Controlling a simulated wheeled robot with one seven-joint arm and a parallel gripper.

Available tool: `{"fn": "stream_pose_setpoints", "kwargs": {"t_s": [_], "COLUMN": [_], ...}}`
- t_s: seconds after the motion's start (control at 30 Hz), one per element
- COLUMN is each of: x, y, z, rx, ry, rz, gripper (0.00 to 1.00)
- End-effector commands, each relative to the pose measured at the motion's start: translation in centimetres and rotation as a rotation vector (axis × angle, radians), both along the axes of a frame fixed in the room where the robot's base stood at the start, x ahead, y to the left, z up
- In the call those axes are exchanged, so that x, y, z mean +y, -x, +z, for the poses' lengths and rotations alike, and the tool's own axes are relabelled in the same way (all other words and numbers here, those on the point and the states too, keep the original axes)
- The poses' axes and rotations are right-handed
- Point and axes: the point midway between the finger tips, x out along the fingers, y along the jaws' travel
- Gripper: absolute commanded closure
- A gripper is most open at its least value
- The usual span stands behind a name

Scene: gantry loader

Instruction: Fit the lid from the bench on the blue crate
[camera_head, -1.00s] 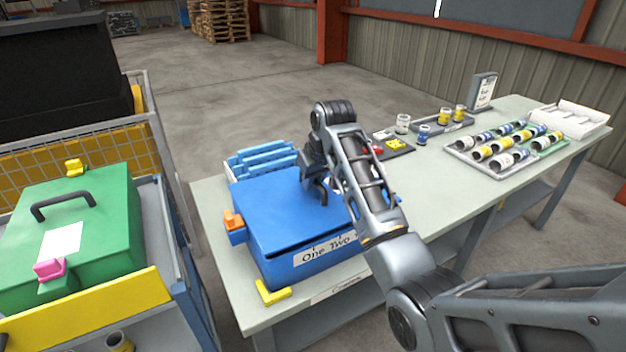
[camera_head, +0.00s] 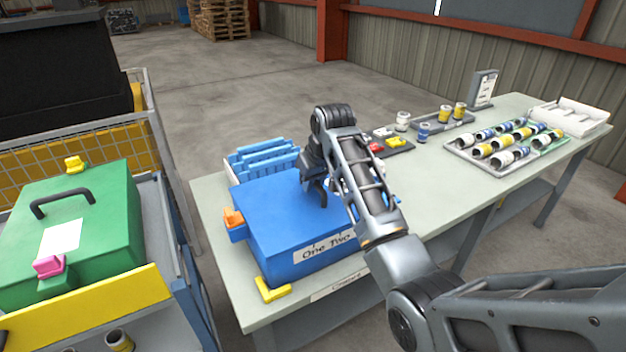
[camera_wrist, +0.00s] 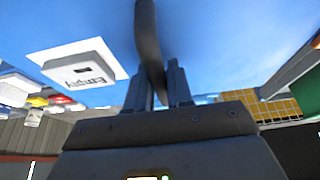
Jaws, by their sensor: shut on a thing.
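The blue crate (camera_head: 322,264) stands on the near left end of the bench, with a label reading "One Two" on its front. The blue lid (camera_head: 275,208) lies over the top of the crate, and no gap shows along its front edge. My gripper (camera_head: 316,193) is above the lid and shut on its dark handle. In the wrist view the gripper (camera_wrist: 160,88) has its fingers on both sides of the handle (camera_wrist: 148,35), with the blue lid surface (camera_wrist: 215,40) behind. A white tag reading "Empty" (camera_wrist: 85,68) is on the lid. The crate's far right side is hidden by my arm.
An orange latch (camera_head: 233,218) is at the crate's left side. A yellow corner piece (camera_head: 272,291) is at its front. A blue rack (camera_head: 262,160) stands behind it. Trays of cans (camera_head: 455,146) fill the bench's right. A green case (camera_head: 100,225) sits on a cart at left.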

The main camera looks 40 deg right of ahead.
Motion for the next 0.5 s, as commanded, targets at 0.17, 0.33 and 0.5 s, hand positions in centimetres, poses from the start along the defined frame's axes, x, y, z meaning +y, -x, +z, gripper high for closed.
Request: {"fn": "stream_pose_setpoints", "kwargs": {"t_s": [0.17, 0.33, 0.5], "x": [-0.02, -0.02, -0.01], "y": [0.0, 0.01, 0.02], "z": [-0.03, -0.04, -0.07], "rx": [0.0, 0.0, 0.001], "ry": [0.0, 0.0, -0.001], "rz": [-0.001, -0.001, -0.001], "gripper": [1.0, 0.71, 0.54]}}
